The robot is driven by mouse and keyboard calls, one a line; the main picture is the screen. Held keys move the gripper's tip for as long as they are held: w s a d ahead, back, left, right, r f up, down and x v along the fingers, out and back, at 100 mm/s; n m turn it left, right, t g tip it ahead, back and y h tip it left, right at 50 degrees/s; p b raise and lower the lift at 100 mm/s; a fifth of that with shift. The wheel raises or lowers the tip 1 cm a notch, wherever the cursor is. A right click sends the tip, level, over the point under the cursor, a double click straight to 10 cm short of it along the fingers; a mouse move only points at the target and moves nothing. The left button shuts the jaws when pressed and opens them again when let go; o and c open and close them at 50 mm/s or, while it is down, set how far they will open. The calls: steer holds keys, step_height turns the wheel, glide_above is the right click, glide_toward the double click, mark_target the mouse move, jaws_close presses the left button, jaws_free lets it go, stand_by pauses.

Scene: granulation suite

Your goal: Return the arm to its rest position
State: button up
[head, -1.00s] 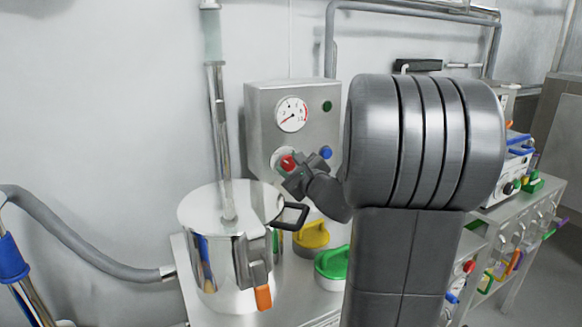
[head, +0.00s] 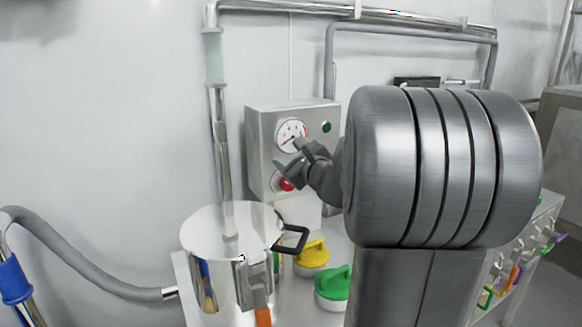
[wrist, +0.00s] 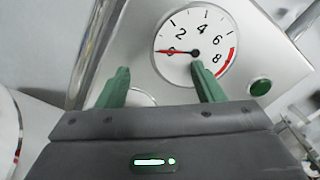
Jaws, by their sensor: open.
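My gripper (head: 288,156) is open and empty in front of the grey control box (head: 262,135), level with the lower part of its gauge (head: 291,135). In the wrist view its two green fingers (wrist: 160,80) stand apart, with nothing between them. The right fingertip overlaps the lower edge of the gauge (wrist: 196,45), whose red needle points near 0. I cannot tell whether the fingers touch the box. My arm fills the right middle of the head view and hides part of the bench behind it.
A red knob (head: 286,184) sits below my gripper, and a green button (head: 326,127) is right of the gauge. A lidded steel pot (head: 230,228) with a black handle stands front left. Yellow (head: 312,254) and green (head: 332,284) lids lie beside it. A pipe (head: 221,130) rises left.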

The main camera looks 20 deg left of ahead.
mark_target(289, 185)
steer(key=shift+r, duration=0.65)
step_height(289, 185, down, 10)
steer(key=b, duration=0.3)
steer(key=shift+f, duration=0.1)
steer(key=shift+p, duration=0.3)
steer(key=shift+m, duration=0.3)
steer(key=shift+b, duration=0.35)
